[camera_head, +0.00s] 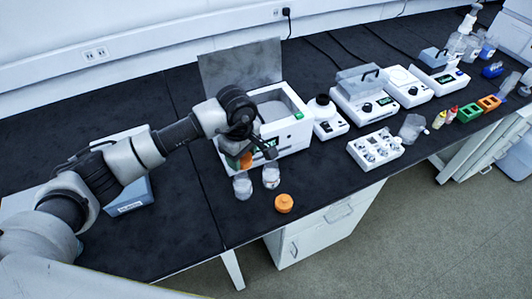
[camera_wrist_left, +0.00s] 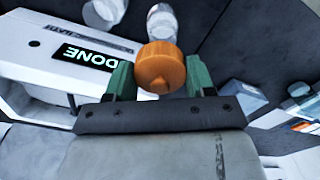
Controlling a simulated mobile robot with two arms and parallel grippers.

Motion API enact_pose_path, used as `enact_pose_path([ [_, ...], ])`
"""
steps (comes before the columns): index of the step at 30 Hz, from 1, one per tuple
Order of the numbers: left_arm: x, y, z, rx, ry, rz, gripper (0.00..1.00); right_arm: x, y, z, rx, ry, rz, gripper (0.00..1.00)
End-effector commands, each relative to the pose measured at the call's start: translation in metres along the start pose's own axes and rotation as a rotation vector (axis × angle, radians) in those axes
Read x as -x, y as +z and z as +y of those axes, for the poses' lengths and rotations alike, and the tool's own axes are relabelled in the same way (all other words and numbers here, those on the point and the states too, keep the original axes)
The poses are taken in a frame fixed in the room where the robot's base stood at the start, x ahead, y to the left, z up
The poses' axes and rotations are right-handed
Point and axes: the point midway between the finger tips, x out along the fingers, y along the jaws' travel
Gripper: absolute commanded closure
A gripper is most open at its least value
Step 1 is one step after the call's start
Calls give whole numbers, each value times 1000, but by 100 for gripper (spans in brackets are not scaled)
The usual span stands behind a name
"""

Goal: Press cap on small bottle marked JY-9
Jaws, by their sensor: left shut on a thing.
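My left gripper (camera_head: 239,161) is shut on an orange cap (camera_head: 246,160). In the left wrist view the cap (camera_wrist_left: 160,68) sits between the green fingertips of the gripper (camera_wrist_left: 160,80). Two small clear bottles stand on the black bench below the gripper: the left bottle (camera_head: 242,186) and the right bottle (camera_head: 271,176). Both tops look uncapped. I cannot read a JY-9 mark on either. The cap is held above and apart from them. A second orange cap (camera_head: 284,203) lies on the bench near the front edge. My right gripper is not in view.
A white instrument (camera_head: 292,137) with an open lid stands right behind the bottles; its display reads DONE in the left wrist view (camera_wrist_left: 88,58). A white rack (camera_head: 375,150) and more devices stand to the right. The bench in front of the bottles is mostly clear up to its edge.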

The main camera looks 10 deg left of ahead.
Motion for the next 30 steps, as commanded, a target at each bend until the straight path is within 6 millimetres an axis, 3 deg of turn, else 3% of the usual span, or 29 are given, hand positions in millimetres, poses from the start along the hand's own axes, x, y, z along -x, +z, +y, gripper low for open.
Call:
enact_pose_path([
  [3,3,-10,-5,-55,-1,1,68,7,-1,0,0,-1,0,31],
  [11,-7,-12,-5,-75,-1,-1,68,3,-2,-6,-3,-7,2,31],
  [23,-43,-11,-5,-75,-1,-2,68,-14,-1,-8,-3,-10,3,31],
  [30,-61,-12,-5,-74,0,0,68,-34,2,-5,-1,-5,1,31],
])
